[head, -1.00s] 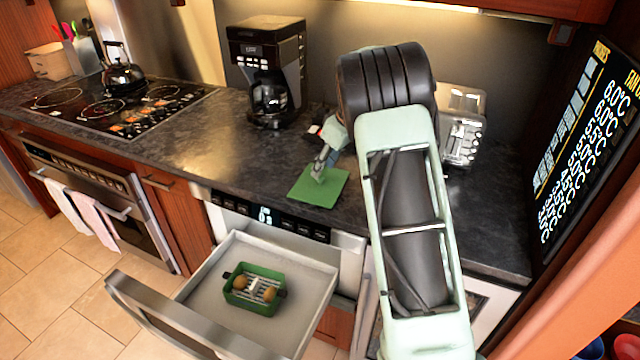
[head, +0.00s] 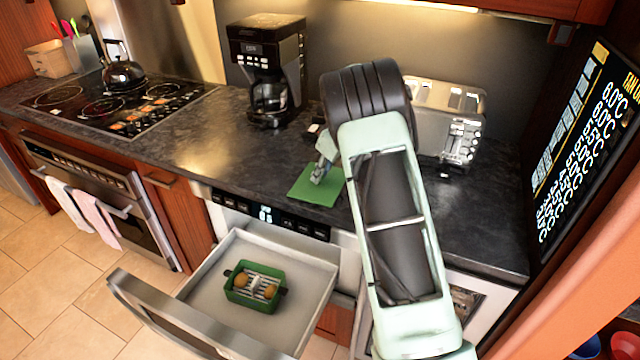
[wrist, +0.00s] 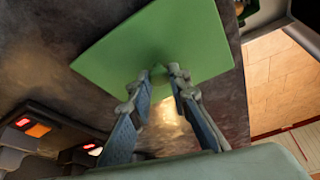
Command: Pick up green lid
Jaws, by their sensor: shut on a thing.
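The green lid (head: 308,190) is a flat square at the counter's front edge, in front of the coffee maker and toaster. In the wrist view the lid (wrist: 180,38) fills the upper middle. My gripper (head: 318,178) is over the lid's middle in the head view. In the wrist view my gripper (wrist: 158,74) has its two fingertips on either side of a small green knob at the lid's centre, shut on it. Whether the lid is clear of the counter, I cannot tell.
Below the counter, an open microwave drawer (head: 205,280) holds a green container (head: 240,297) with brown round items. A coffee maker (head: 268,75) and a toaster (head: 440,105) stand at the back. A stove (head: 120,100) is at the left.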

